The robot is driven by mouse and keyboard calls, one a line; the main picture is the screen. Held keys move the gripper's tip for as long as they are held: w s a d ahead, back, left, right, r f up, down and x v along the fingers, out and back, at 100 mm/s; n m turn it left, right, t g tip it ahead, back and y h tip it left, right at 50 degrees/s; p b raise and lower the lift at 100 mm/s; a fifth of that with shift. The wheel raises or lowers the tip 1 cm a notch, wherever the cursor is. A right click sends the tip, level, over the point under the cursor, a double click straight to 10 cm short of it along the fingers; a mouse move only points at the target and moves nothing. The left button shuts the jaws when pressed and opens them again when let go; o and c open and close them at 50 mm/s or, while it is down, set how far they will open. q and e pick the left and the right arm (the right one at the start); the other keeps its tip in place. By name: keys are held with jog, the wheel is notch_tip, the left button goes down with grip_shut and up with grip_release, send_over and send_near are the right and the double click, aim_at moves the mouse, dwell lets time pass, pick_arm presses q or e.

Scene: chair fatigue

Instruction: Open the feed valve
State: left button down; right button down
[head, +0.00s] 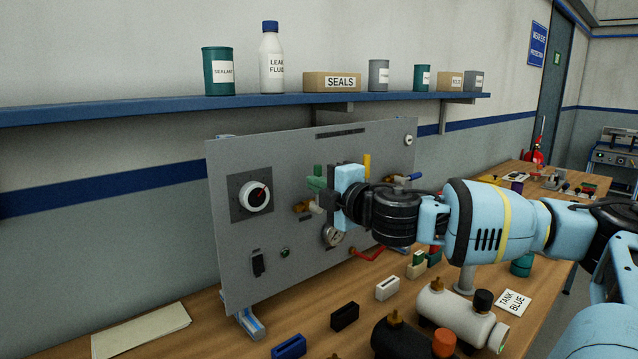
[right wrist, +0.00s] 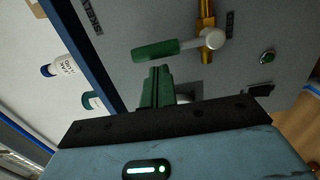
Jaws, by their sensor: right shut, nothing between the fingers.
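The grey panel (head: 245,290) stands upright on the wooden bench. A valve with a green lever (right wrist: 155,50), pale stem and brass body (right wrist: 206,28) is on the panel. The lever points up, across the brass pipe. In the head view, its brass body (head: 302,207) shows just left of my right gripper (head: 312,184). My right gripper's green fingers (right wrist: 160,70) are shut and empty, their tips close beside the lever; whether they touch it I cannot tell. My left gripper is not in view.
Tanks (head: 445,312) and blocks crowd the bench in front. A loaded shelf (head: 180,107) runs above.

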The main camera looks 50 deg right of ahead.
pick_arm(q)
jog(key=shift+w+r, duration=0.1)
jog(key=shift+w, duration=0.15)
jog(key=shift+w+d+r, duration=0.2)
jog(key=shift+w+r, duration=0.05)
pick_arm(e)
jog(key=shift+d+r+m, duration=0.1)
jog(key=shift+d+m, duration=0.15)
jog(key=shift+m, duration=0.15)
